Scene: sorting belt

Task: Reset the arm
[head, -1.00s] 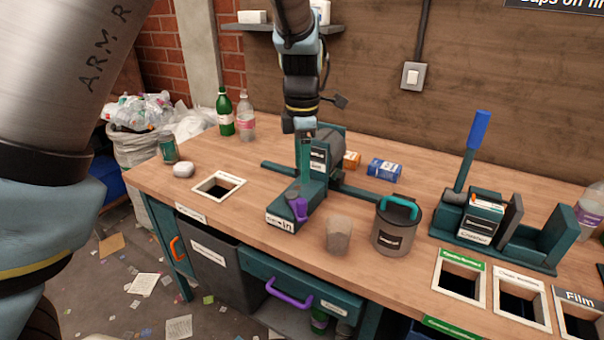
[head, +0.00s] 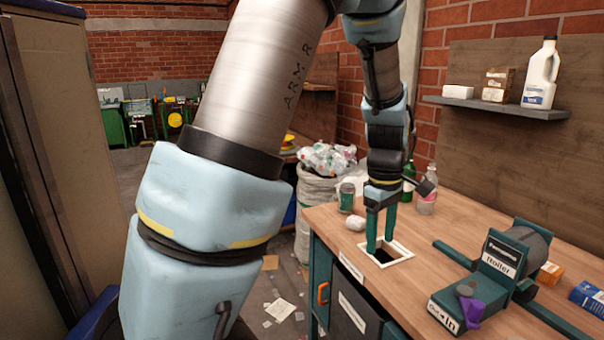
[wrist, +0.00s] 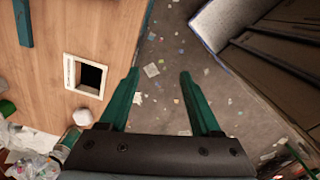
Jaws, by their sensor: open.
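My gripper (head: 379,236) hangs from my arm with its fingers pointing down, near the white-framed square opening (head: 402,251) in the bench top in the head view. In the wrist view my gripper (wrist: 158,85) has its two green fingers spread wide with nothing between them. Behind the fingers there is floor, and the white-framed opening (wrist: 70,72) lies to their left. I cannot tell the gripper's exact height above the bench.
The wooden bench (head: 455,215) carries a green can (head: 347,197), a white lump (head: 355,224), bottles (head: 427,199), a machine with a purple piece (head: 470,312) and small boxes (head: 592,297). A bag of waste (head: 322,195) stands behind. A tall cabinet (head: 60,150) is at left.

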